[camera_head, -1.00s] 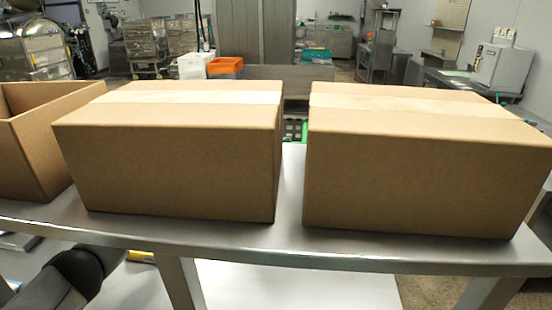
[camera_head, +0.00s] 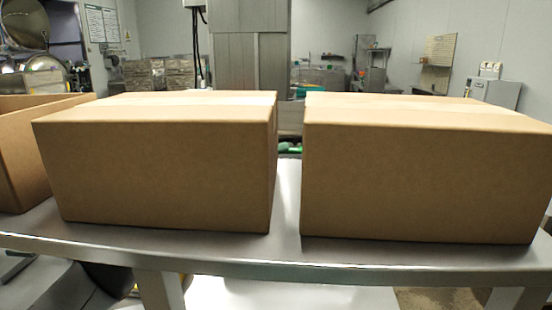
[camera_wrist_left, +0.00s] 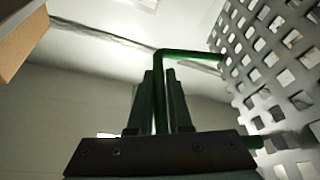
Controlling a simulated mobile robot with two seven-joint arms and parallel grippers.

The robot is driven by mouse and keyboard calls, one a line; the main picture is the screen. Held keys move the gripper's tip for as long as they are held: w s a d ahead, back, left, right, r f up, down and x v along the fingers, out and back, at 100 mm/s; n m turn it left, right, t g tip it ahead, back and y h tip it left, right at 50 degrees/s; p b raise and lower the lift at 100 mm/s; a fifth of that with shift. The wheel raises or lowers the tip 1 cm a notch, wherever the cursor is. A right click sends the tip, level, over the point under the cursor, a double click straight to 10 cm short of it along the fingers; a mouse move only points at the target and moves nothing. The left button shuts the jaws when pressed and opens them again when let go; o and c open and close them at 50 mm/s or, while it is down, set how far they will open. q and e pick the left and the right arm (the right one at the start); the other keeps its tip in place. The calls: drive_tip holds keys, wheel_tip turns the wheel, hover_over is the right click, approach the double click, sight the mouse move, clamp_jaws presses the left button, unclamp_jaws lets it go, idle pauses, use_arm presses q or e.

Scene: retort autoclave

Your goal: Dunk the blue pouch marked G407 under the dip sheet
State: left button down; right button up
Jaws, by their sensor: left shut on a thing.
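In the left wrist view, my left gripper (camera_wrist_left: 160,78) is shut on a bent green bar (camera_wrist_left: 190,54). The bar runs between the two dark green fingers and bends right towards a grey perforated sheet (camera_wrist_left: 262,70). The sheet looks like the dip sheet and stands tilted along the right side of that view. In the head view, only a dark part of my left arm shows low at the left, under the table edge. I cannot see the blue pouch marked G407 in either view. My right gripper is in neither view.
Two closed cardboard boxes (camera_head: 155,175) (camera_head: 420,180) stand side by side on a steel table (camera_head: 285,250), with a narrow gap between them. An open carton (camera_head: 25,160) is at the left. A brown panel corner (camera_wrist_left: 22,40) shows at the wrist view's upper left.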

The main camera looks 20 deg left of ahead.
use_arm(q)
drive_tip(key=shift+w+f, duration=0.15)
drive_tip(key=shift+w, duration=0.1)
idle(0.4)
drive_tip(key=c, duration=0.8)
unclamp_jaws()
drive_tip(key=shift+c, duration=0.2)
drive_tip(key=shift+a, duration=0.1)
drive_tip(key=b+v, duration=0.1)
drive_tip(key=v, duration=1.1)
drive_tip(key=shift+a+b, duration=0.2)
drive_tip(key=shift+b, duration=0.2)
drive_tip(key=shift+s, duration=0.15)
